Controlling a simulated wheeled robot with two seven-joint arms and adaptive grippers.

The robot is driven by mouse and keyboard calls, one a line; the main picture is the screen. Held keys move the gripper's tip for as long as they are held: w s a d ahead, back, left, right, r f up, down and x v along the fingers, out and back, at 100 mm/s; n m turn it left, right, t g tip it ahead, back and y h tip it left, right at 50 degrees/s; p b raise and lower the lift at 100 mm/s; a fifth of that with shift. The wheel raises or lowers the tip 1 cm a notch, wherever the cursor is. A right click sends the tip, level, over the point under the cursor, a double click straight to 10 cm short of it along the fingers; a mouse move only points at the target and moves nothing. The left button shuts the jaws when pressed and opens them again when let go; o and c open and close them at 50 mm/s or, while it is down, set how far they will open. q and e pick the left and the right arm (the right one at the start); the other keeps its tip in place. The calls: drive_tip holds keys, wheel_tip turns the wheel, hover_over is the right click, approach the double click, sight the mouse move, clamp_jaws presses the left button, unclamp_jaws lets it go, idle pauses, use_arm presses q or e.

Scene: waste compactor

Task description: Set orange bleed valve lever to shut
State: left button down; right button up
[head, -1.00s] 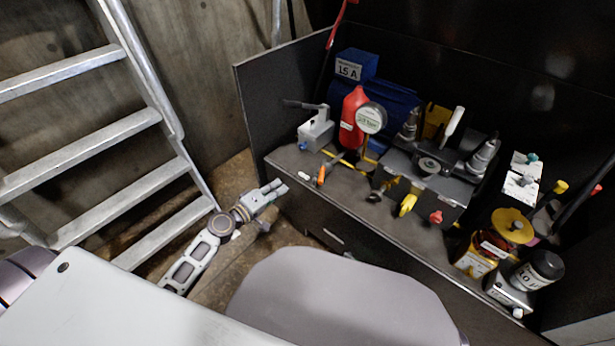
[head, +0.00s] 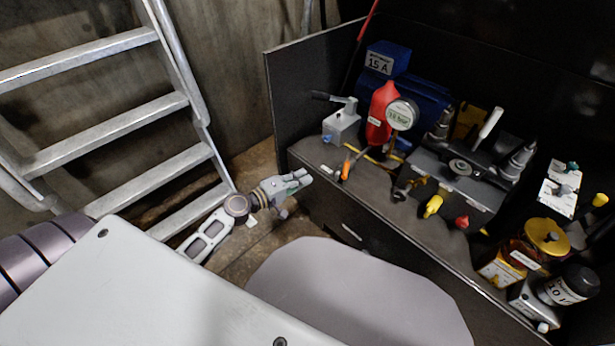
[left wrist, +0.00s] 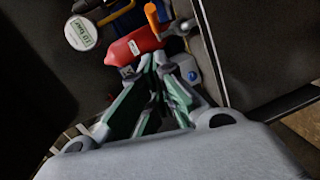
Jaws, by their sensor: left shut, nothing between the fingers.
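The orange bleed valve lever (head: 345,170) stands at the front left of the dark shelf, below the red cylinder. It also shows at the top of the left wrist view (left wrist: 152,16). My left gripper (head: 307,177) is in front of the shelf's edge, left of the lever and apart from it. In the left wrist view its fingers (left wrist: 156,60) are together and hold nothing. The lever's base is partly hidden in the wrist view. My right gripper is not in view.
A grey hand pump (head: 342,124), a red cylinder (head: 379,112) and a round gauge (head: 402,114) stand behind the lever. A yellow handle (head: 433,206) and a red knob (head: 462,222) are to its right. A ladder (head: 110,110) stands at left.

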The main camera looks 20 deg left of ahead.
sight(346, 169)
use_arm(q)
drive_tip(key=s+d+x, duration=0.1)
drive_tip(key=d+x, duration=0.1)
drive_tip(key=x, duration=1)
drive_tip(key=shift+d+f+p, duration=0.25)
drive_tip(key=shift+d+p, duration=0.05)
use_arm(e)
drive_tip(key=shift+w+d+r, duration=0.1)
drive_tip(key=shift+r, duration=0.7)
use_arm(q)
drive_tip(key=shift+s, duration=0.1)
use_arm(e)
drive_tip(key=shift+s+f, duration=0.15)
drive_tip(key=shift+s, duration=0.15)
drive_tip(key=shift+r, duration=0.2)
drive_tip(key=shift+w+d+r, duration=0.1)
